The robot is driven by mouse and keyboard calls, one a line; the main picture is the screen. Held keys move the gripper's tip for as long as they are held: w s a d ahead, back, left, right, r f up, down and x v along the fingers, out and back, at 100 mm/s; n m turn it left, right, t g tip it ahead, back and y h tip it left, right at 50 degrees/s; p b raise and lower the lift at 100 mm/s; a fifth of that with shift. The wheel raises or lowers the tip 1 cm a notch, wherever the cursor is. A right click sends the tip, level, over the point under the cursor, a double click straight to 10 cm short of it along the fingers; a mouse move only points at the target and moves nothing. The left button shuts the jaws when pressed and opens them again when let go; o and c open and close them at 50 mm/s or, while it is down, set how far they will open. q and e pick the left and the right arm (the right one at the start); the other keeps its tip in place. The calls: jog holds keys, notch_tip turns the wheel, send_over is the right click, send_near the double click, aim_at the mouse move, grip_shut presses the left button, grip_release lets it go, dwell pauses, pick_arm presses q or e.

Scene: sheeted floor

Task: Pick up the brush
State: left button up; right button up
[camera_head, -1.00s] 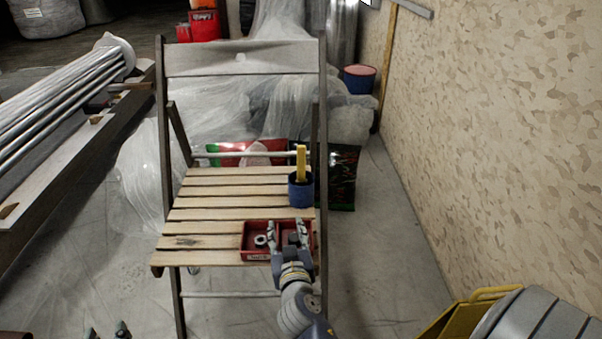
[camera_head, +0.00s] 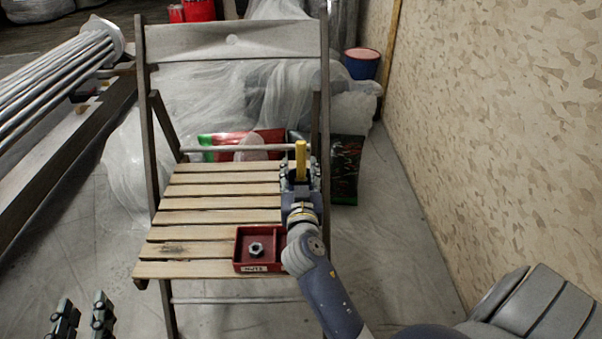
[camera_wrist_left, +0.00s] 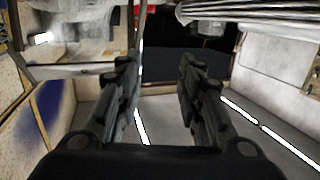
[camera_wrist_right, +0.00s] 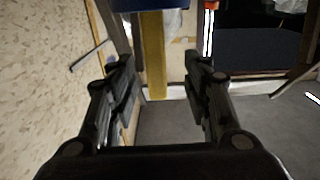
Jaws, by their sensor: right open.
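The brush (camera_head: 300,158) shows as an upright yellow handle over the chair seat's back right corner. In the right wrist view the yellow handle (camera_wrist_right: 154,62) appears between the two fingers, with a blue holder (camera_wrist_right: 150,5) at the top edge. My right gripper (camera_head: 300,172) is open, with its fingers around or just in front of the handle; contact cannot be told. The blue cup is hidden behind this gripper in the head view. My left gripper (camera_head: 83,312) is open and empty at the lower left, away from the chair; its spread fingers show in the left wrist view (camera_wrist_left: 157,80).
A wooden folding chair (camera_head: 205,205) carries a red tray (camera_head: 243,236) holding a nut; my right arm covers the area right of it. A patterned wall (camera_head: 480,130) stands close on the right. Plastic-wrapped items and a pink-topped bucket (camera_head: 361,65) are behind the chair.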

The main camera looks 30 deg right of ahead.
aim_at(301, 159)
jog(key=shift+d+x, duration=0.25)
jog(key=shift+x, duration=2.45)
jog(key=shift+s+r, duration=0.1)
jog(key=shift+s, duration=0.05)
grip_shut()
